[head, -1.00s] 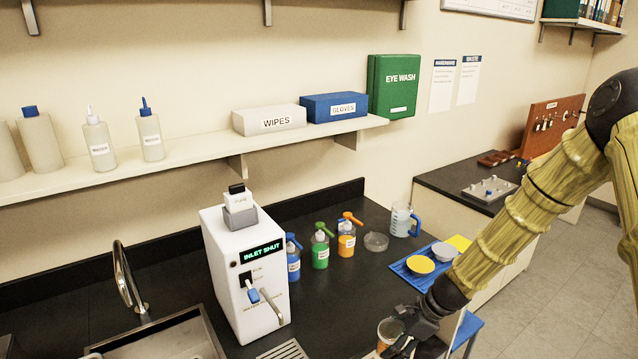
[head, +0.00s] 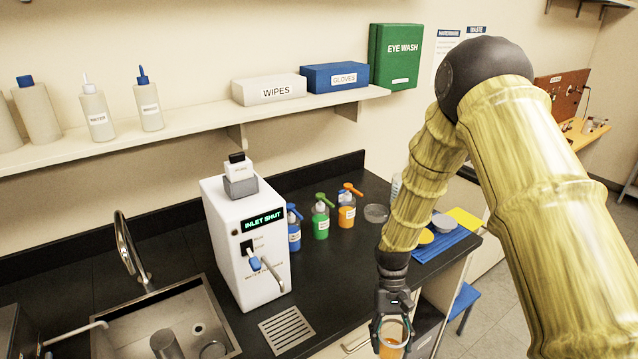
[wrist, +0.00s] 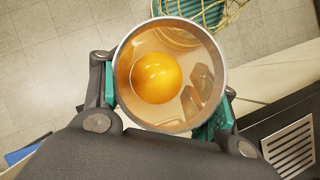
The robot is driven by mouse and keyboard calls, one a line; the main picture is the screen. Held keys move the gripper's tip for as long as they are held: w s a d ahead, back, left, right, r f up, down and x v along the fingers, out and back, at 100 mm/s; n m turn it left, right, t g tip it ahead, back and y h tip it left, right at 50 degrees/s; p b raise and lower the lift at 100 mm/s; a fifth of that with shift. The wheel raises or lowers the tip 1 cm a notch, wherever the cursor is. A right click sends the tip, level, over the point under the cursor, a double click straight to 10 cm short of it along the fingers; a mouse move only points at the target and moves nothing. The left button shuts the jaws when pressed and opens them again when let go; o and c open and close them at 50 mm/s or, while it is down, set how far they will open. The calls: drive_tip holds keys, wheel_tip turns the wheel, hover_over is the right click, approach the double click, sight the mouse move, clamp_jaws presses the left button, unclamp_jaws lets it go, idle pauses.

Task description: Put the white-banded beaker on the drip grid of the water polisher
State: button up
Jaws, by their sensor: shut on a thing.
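My gripper (head: 392,322) is shut on a beaker (head: 391,346) with a pale rim and orange contents, held in front of the counter's front edge. A white band on it cannot be made out clearly. In the wrist view I look down into the beaker (wrist: 196,62), with a green-padded finger on either side and a round orange shape inside. The white water polisher (head: 246,245) stands on the counter, its display reading INLET SHUT. Its slotted drip grid (head: 286,330) lies bare in front of it, left of my gripper, and shows at the wrist view's lower right (wrist: 292,150).
A sink (head: 165,325) with a tall tap is left of the polisher. Blue, green (head: 321,222) and orange bottles and a glass dish (head: 376,213) stand behind to the right. A blue tray (head: 445,240) is partly hidden by my arm. The counter around the grid is clear.

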wheel_tip(320, 180, down, 9)
drive_tip(key=b, duration=0.7)
drive_tip(key=shift+b, duration=0.35)
drive_tip(key=shift+d+r, duration=0.1)
